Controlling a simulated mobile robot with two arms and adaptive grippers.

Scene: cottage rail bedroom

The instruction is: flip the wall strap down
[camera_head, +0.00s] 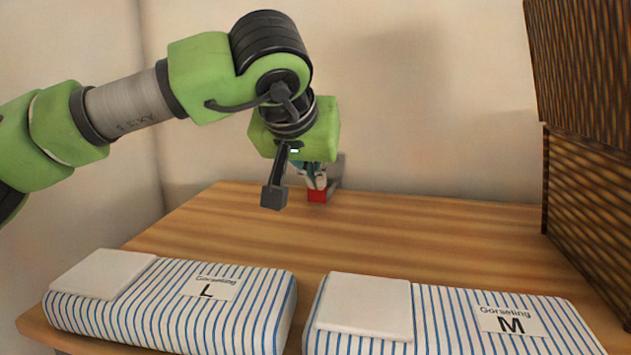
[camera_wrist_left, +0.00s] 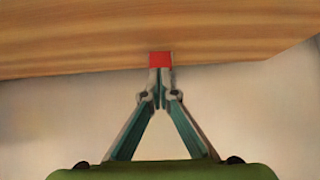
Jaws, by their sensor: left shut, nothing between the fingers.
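A red tab (camera_head: 317,196) shows just below my left gripper (camera_head: 317,183), near the wall at the back of the wooden surface. It may be the end of the wall strap. A grey piece (camera_head: 336,172) shows behind the gripper against the wall; the gripper and arm hide most of it, so I cannot tell its full shape. In the left wrist view, my left gripper (camera_wrist_left: 160,76) is shut, its fingertips together right at the edge of the red tab (camera_wrist_left: 160,58). I cannot tell whether they touch it. My right gripper is not in view.
Two striped bundles, labelled L (camera_head: 250,300) and M (camera_head: 450,320), lie along the front of the wooden surface (camera_head: 440,225), each with a white pad. A dark woven panel (camera_head: 590,200) stands at the right. The middle of the surface is clear.

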